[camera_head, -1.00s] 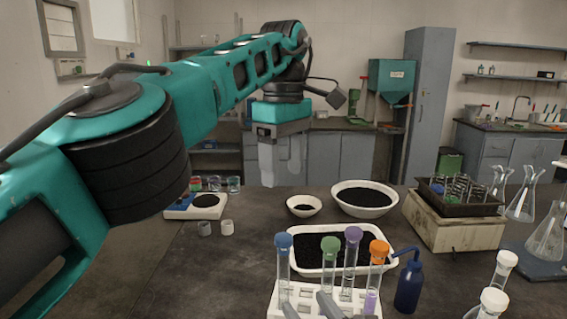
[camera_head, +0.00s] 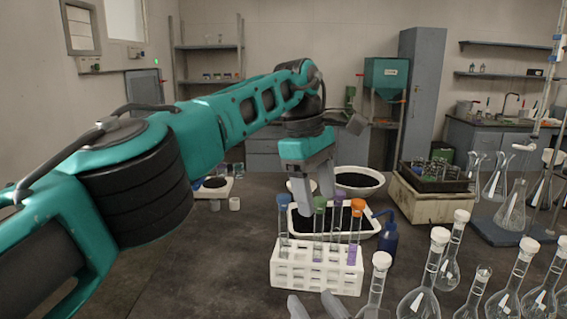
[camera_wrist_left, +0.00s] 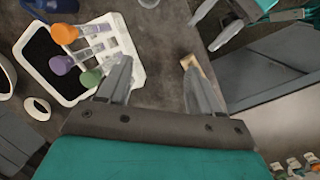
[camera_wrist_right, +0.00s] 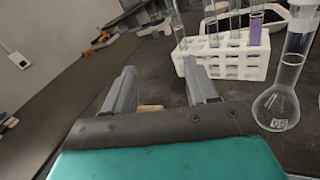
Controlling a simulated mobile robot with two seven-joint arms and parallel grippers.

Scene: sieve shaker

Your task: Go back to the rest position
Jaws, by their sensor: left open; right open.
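My left gripper (camera_head: 305,195) hangs from the teal arm above the bench, fingers down, behind the test tube rack in the head view. It is open and empty, and its spread fingers show in the left wrist view (camera_wrist_left: 153,68). My right gripper (camera_head: 318,304) shows only by its fingertips at the bottom edge of the head view. It is open and empty in the right wrist view (camera_wrist_right: 160,75), in front of the rack. The white rack (camera_head: 316,274) holds tubes with blue, green, purple and orange caps.
Several stoppered glass flasks (camera_head: 418,300) crowd the right front. A white tray of dark grains (camera_head: 372,222), a blue wash bottle (camera_head: 388,240) and the sieve shaker (camera_head: 430,205) stand behind the rack. The bench's left front (camera_head: 215,270) is clear.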

